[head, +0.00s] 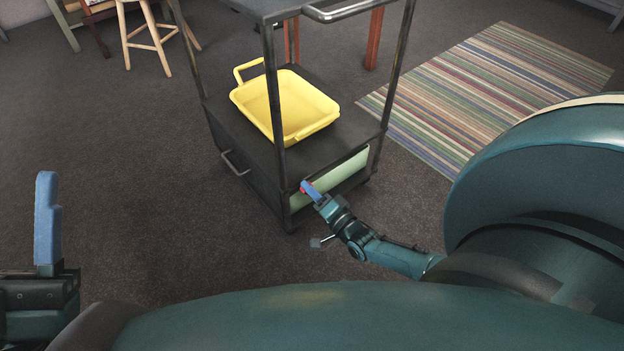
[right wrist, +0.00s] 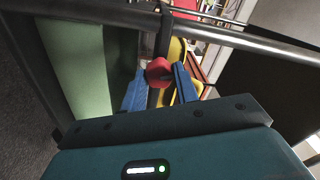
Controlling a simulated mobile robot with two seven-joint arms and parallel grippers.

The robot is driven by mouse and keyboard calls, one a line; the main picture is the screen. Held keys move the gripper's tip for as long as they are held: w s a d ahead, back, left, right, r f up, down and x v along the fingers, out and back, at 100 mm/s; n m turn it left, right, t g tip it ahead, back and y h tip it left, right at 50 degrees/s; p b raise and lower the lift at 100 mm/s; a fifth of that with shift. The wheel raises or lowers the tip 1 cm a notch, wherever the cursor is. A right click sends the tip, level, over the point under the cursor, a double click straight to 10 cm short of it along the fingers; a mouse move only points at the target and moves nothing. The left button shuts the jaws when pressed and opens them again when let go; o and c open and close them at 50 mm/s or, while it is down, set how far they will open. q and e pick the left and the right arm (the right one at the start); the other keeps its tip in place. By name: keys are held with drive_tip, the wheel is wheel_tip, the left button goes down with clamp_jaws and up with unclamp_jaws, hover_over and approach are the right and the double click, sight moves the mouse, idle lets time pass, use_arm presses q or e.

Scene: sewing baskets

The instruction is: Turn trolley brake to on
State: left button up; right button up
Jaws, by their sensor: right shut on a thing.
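The dark metal trolley (head: 222,128) stands in the middle of the head view. A small red knob, likely the brake, shows at its lower front corner (head: 302,187). My right gripper (head: 311,190) is at that corner, its arm reaching in from the right. In the right wrist view the red knob (right wrist: 158,71) sits between the two blue fingers of my right gripper (right wrist: 161,84), which is shut on it. My left gripper (head: 47,225) is at the far left, away from the trolley, with one blue finger upright; its other finger cannot be made out.
A yellow basket (head: 308,103) sits on the trolley's lower shelf. A pale green panel (head: 343,173) shows below that shelf. A striped rug (head: 470,95) lies to the right. A wooden stool (head: 147,42) stands at the back left. The carpet left of the trolley is clear.

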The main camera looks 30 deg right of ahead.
use_arm(q)
drive_tip(key=shift+s+r+m+h, duration=0.1)
drive_tip(key=shift+r+m+h, duration=0.3)
drive_tip(key=shift+m+h, duration=0.25)
use_arm(e)
drive_tip(key=m, duration=2.2)
drive_tip(key=shift+a, duration=0.1)
drive_tip(key=shift+m, duration=0.3)
drive_tip(key=o, duration=1)
drive_tip(key=shift+s, duration=0.1)
use_arm(q)
drive_tip(key=f+n+y+p, duration=0.2)
drive_tip(key=n+y, duration=0.1)
drive_tip(key=f+n+y, duration=0.1)
drive_tip(key=n+y, duration=0.1)
drive_tip(key=shift+w+d+f+p, duration=0.15)
drive_tip(key=shift+w+f+p, duration=0.25)
use_arm(e)
drive_tip(key=s, duration=0.8)
drive_tip(key=s+d, duration=0.1)
drive_tip(key=s, duration=0.4)
